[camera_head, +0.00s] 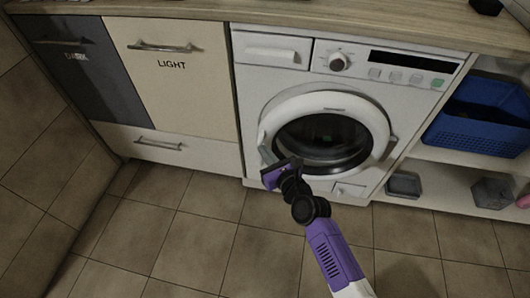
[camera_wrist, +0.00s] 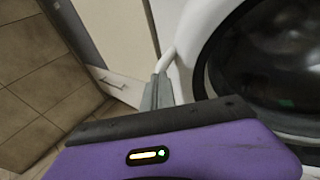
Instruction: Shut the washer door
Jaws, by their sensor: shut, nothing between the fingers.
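The washer (camera_head: 345,75) is white and stands under the counter. Its round door (camera_head: 325,101) has a thick white rim and dark glass; it looks flush or nearly so, and I cannot tell whether it is latched. My purple and black gripper (camera_head: 281,172) is at the lower left of the door, close in front of its rim; contact cannot be made out. The gripper is shut and empty. In the wrist view, the door rim (camera_wrist: 193,50) fills the right side beyond the gripper body (camera_wrist: 155,125), and a grey piece stands by the rim's left edge.
Cabinet fronts marked DARK (camera_head: 75,70) and LIGHT (camera_head: 172,75) stand left of the washer, above a drawer (camera_head: 165,145). Right of it, shelves hold a blue basket (camera_head: 475,130) and small grey containers (camera_head: 403,184). The tiled floor (camera_head: 200,230) in front is clear.

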